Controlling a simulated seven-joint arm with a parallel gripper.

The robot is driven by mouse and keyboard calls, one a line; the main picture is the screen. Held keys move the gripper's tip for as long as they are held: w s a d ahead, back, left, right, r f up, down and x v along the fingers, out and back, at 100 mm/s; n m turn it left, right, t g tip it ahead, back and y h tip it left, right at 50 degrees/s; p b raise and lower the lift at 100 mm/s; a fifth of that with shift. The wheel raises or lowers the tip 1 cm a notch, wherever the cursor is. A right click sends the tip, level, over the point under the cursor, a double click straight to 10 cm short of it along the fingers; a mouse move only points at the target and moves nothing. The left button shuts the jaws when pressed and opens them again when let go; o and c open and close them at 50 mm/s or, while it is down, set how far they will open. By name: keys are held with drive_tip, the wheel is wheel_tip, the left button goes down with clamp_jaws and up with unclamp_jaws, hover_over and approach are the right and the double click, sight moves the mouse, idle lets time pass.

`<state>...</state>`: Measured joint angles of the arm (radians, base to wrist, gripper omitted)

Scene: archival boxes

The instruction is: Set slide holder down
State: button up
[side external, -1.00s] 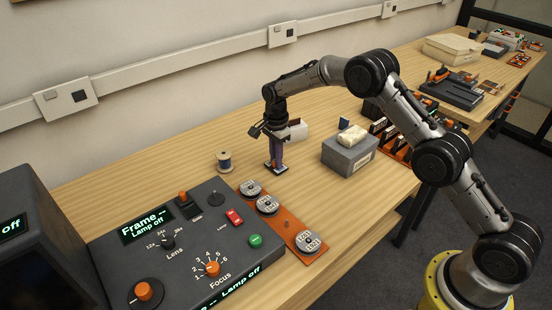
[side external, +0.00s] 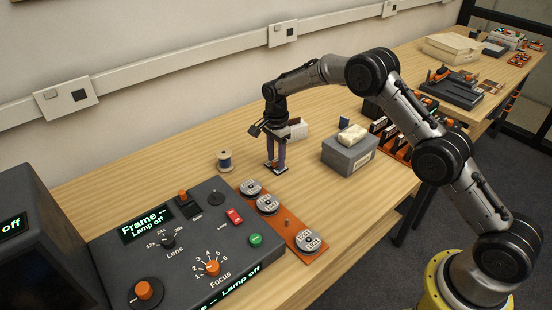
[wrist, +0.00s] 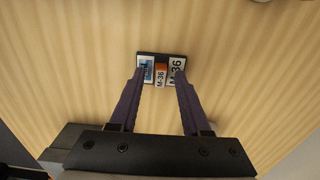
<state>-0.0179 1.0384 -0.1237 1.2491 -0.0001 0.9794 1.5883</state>
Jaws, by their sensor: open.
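The slide holder (wrist: 161,70) is a small dark holder with a blue picture at one end, an orange label in the middle and a white label reading M-36. In the wrist view it lies on the wooden table between and just beyond my fingertips. My gripper (wrist: 156,82) is open, with one purple finger toward each end of the holder. In the side view my gripper (side external: 276,168) points straight down at the table, and the holder (side external: 281,171) shows only in part at the fingertips. I cannot tell whether the fingers still touch it.
A thread spool (side external: 224,161) stands left of my gripper. A grey box (side external: 349,156) with a pale block on top stands to the right, and a white box (side external: 298,128) behind. The control console (side external: 190,245) and an orange strip with round discs (side external: 281,222) lie in front.

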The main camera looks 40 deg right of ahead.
sight(276, 160)
drive_tip(key=s+r+n+t, duration=0.15)
drive_tip(key=s+r, duration=0.25)
drive_tip(key=r, duration=0.7)
drive_tip(key=s+r+n, duration=0.3)
drive_tip(key=s+r, duration=0.1)
drive_tip(key=r, duration=0.7)
drive_tip(key=s+r+n+t, duration=0.2)
drive_tip(key=s+r+n, duration=0.4)
drive_tip(key=s, duration=0.6)
drive_tip(key=s+d+f+n+t, duration=0.1)
drive_tip(key=s+n, duration=0.6)
drive_tip(key=s, duration=1.4)
wheel_tip(276, 160, down, 2)
drive_tip(key=shift+s+f+t, duration=0.15)
drive_tip(key=shift+s+t, duration=0.15)
drive_tip(key=shift+t, duration=0.25)
